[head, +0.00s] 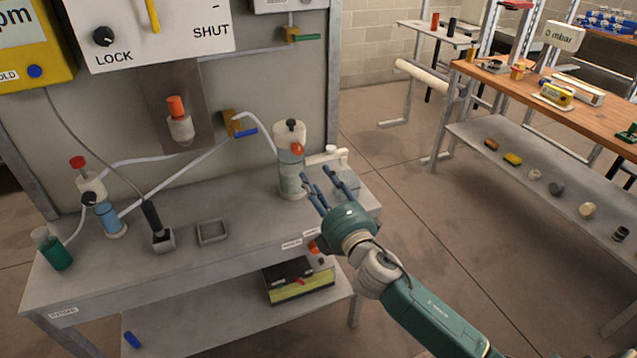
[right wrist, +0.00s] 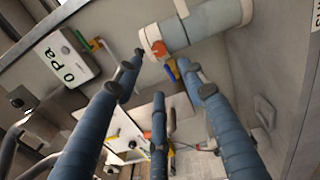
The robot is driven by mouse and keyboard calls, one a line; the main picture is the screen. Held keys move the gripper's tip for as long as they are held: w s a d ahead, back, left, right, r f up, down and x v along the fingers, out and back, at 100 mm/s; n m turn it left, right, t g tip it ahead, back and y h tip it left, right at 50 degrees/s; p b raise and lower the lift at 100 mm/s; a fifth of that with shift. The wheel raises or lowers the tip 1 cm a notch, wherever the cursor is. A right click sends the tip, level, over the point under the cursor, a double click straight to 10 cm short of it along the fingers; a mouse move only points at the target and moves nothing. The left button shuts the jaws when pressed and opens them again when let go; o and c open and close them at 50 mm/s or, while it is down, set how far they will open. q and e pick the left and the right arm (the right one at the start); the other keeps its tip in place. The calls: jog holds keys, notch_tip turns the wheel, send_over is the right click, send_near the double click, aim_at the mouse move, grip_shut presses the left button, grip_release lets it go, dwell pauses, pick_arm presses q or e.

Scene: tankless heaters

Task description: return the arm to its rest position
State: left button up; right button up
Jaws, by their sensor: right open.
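My right arm comes in from the lower right of the head view. Its green gripper (head: 322,186) is open, with blue fingers spread near the right end of the grey bench. In the right wrist view the fingers (right wrist: 160,82) stand apart with nothing held between them. A clear canister with a white top and orange knob (head: 291,172) stands upright just left of the fingertips in the head view. It appears at the top of the right wrist view (right wrist: 200,25). I cannot tell whether any finger touches it. My left gripper is not in view.
The bench (head: 240,255) holds a green cup (head: 54,252), a blue filter unit (head: 110,220) and a small grey tray (head: 212,231). A panel with hoses and valves rises behind. Open floor (head: 430,230) lies between the bench and a wooden-topped table (head: 545,95).

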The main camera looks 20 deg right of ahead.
jog(key=shift+f, duration=0.1)
dwell(0.3)
jog(key=s+d+f+m+g+h, duration=0.1)
jog(key=s+d+f+m+g, duration=0.1)
jog(key=f, duration=0.9)
jog(key=s+d+f+m+g, duration=0.2)
jog(key=f+g, duration=0.1)
jog(key=f, duration=0.9)
jog(key=s+f+m+g, duration=0.25)
jog(key=s+f, duration=0.45)
jog(key=f, duration=0.4)
jog(key=s+f+m+g, duration=0.2)
jog(key=s+f+m, duration=0.1)
jog(key=s+f, duration=0.55)
jog(key=s+a+f+m+g, duration=0.1)
jog(key=s+f+m+g, duration=0.1)
jog(key=s+f, duration=0.5)
jog(key=s+a+f+m+g, duration=0.1)
jog(key=s+f+m+g, duration=0.2)
jog(key=s, duration=1.5)
jog(key=s+a+f+m+g, duration=0.1)
jog(key=s+f+m+g, duration=0.1)
jog(key=s+f, duration=0.9)
jog(key=shift+s+a+g, duration=0.3)
jog(key=shift+s+g, duration=0.15)
jog(key=shift+s, duration=0.4)
jog(key=shift+f, duration=0.1)
